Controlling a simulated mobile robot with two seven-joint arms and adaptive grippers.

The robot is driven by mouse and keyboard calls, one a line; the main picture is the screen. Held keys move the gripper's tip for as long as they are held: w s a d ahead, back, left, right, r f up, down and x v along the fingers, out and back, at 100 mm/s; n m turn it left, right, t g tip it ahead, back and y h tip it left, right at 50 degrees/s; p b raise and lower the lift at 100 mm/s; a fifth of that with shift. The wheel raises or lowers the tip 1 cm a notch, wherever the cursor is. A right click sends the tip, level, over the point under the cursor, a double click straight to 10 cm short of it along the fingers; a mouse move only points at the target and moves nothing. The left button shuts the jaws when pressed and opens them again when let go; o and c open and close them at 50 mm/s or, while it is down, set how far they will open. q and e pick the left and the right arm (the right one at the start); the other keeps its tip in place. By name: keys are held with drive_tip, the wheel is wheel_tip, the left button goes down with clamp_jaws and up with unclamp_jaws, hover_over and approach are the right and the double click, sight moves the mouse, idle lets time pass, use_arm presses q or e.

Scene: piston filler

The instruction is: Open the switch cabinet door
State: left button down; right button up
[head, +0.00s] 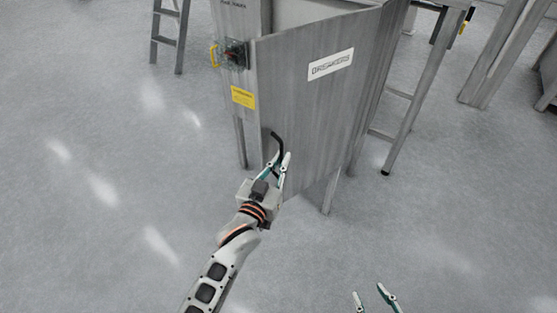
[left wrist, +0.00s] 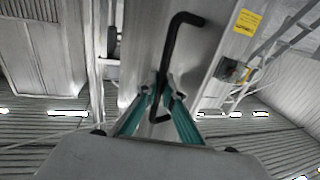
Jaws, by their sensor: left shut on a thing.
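The grey switch cabinet door (head: 315,115) bears a white BREAKERS label (head: 331,64). The door stands at an angle to the cabinet (head: 235,20), its left edge swung out, with a gap behind its top edge. A black bent handle (head: 278,141) sits low near the door's left edge; it also shows in the left wrist view (left wrist: 173,50). My left gripper (head: 281,158) is shut on the lower part of this handle; its teal fingers (left wrist: 161,92) close around it in the left wrist view. My right gripper (head: 369,292) is open and empty at the bottom edge.
A rotary switch (head: 234,54) and a yellow label (head: 243,97) are on the cabinet's narrow panel left of the door. Metal stand legs (head: 405,120) stand at right, and a ladder (head: 170,35) stands at upper left. The floor in front and at left is clear.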

idle(0.5)
use_arm(q)
drive_tip(key=c, duration=2.2)
unclamp_jaws()
drive_tip(key=shift+d, duration=0.1)
drive_tip(key=v, duration=1.2)
drive_tip(key=shift+c, duration=0.4)
